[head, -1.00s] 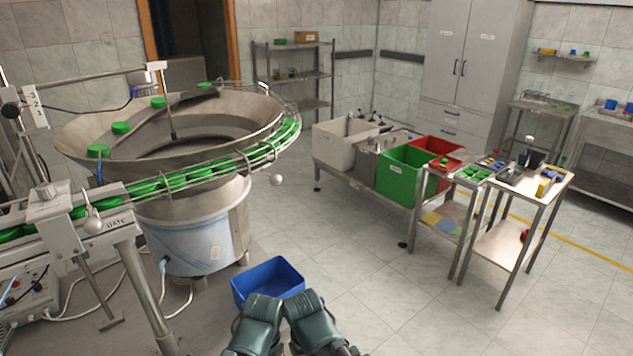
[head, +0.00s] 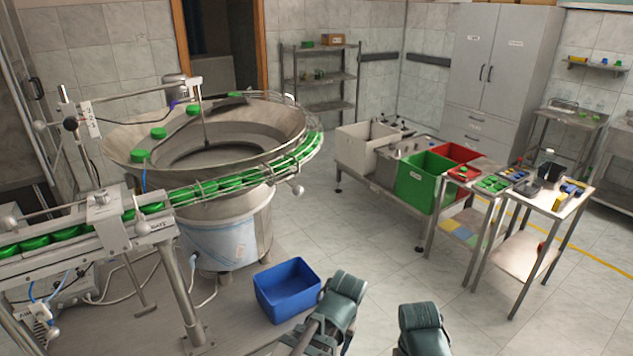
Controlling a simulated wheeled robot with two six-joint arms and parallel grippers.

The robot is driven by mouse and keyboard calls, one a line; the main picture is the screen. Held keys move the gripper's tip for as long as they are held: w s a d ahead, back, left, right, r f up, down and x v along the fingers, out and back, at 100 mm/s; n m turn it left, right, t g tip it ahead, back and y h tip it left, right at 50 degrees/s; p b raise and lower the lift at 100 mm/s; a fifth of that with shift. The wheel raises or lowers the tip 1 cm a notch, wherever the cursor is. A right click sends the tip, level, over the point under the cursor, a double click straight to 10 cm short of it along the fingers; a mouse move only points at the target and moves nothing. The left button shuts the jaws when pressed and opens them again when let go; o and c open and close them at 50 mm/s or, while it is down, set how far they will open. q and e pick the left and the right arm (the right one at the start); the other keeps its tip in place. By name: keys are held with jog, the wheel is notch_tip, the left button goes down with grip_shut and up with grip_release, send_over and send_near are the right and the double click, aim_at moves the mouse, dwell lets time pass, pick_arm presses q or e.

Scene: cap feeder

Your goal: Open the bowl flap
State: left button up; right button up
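The metal feeder bowl (head: 255,110) stands at the left of the head view on a round drum base (head: 237,243). Several green caps sit on its inner ramp and along the curved rail chute at its front right. A white ball knob (head: 298,190) sticks out below the chute's right side. I cannot make out a flap for certain. My two dark teal arm parts show at the bottom, well apart from the bowl.
A bench with white, green (head: 424,182) and red bins and small steel tables (head: 530,262) stand at the right. The floor between is clear.

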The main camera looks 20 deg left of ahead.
pick_arm(q)
jog(key=w+a+r+n+t+y+p, duration=0.35)
jog(key=w+a+r+n+y, duration=0.3)
jog(key=w+a+r, duration=0.45)
jog(key=w+d+r+n+t+y, duration=0.1)
jog(key=w+d+r+t+y, duration=0.1)
jog(key=r, duration=0.6)
jog(key=w+d+r+n+t+y, duration=0.2)
jog(key=d+r+t+y, duration=0.1)
jog(key=r, duration=0.4)
jog(key=shift+w+d+r+t+y, duration=0.2)
jog(key=shift+w+r+t+y, duration=0.2)
jog(key=shift+t+y, duration=0.4)
